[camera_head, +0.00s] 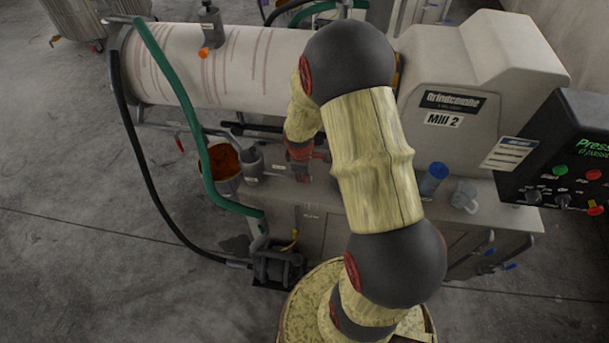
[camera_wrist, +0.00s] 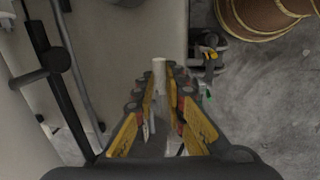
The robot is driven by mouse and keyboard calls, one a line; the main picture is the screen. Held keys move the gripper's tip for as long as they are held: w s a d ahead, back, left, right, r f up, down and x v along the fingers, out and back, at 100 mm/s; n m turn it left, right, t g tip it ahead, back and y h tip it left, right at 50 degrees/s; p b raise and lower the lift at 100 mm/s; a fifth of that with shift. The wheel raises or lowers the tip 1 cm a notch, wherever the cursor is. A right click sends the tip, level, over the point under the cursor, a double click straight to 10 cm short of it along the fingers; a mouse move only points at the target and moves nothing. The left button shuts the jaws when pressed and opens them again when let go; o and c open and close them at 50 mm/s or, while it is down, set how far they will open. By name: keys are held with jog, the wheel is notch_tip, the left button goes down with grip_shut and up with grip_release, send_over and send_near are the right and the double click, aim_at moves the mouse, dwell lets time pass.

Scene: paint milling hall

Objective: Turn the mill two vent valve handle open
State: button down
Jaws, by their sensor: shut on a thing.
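The mill, labelled Mill 2 (camera_head: 435,65), stands across the head view. My gripper (camera_head: 300,155) is low in front of its pale drum, partly hidden by my own arm. In the wrist view my gripper (camera_wrist: 161,92) has its two yellow and dark fingers close together. I cannot tell for sure whether this rod is the vent valve handle. A grey fitting (camera_head: 210,24) with an orange knob sits on top of the drum, apart from my gripper.
A green hose (camera_head: 187,105) and a black hose (camera_head: 140,165) run down to a pump (camera_head: 278,268). A bucket (camera_head: 224,162) of orange-brown contents is left of my gripper. A blue cup (camera_head: 433,178) and a grey mug (camera_head: 465,196) stand right. A control box (camera_head: 570,150) juts in.

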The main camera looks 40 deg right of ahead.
jog(key=shift+w, duration=0.1)
jog(key=shift+w+a+r+g+h+b, duration=0.25)
jog(key=shift+g+h+b, duration=0.4)
jog(key=shift+b, duration=0.45)
jog(key=shift+w+a+r+g+h+b, duration=0.25)
jog(key=shift+g+h+b, duration=0.25)
jog(key=shift+g+h, duration=0.15)
jog(key=shift+w+a+r+n+g+h, duration=0.15)
jog(key=shift+r+n+g+h, duration=0.2)
jog(key=shift+g+h, duration=0.2)
jog(key=shift+w+a+r+g+h+p, duration=0.15)
jog(key=shift+w+a+g+h+p, duration=0.05)
jog(key=shift+g+h, duration=0.3)
jog(key=shift+w+a+r+g+h+p, duration=0.15)
jog(key=shift+w+g+h+p, duration=0.05)
jog(key=shift+g+h, duration=0.25)
jog(key=shift+w+a+n+g+h+b, duration=0.2)
jog(key=shift+w+a+g+h, duration=0.2)
jog(key=shift+g+h, duration=0.55)
jog(key=shift+w+a+n+g+h+b, duration=0.15)
jog(key=shift+w+a+g+h, duration=0.25)
jog(key=shift+g+h, duration=0.5)
jog(key=shift+w+a+n+g+h+b, duration=0.25)
jog(key=shift+w+g+h, duration=0.25)
jog(key=shift+g+h, duration=0.4)
jog(key=shift+a+h, duration=0.1)
jog(key=shift+h, duration=0.15)
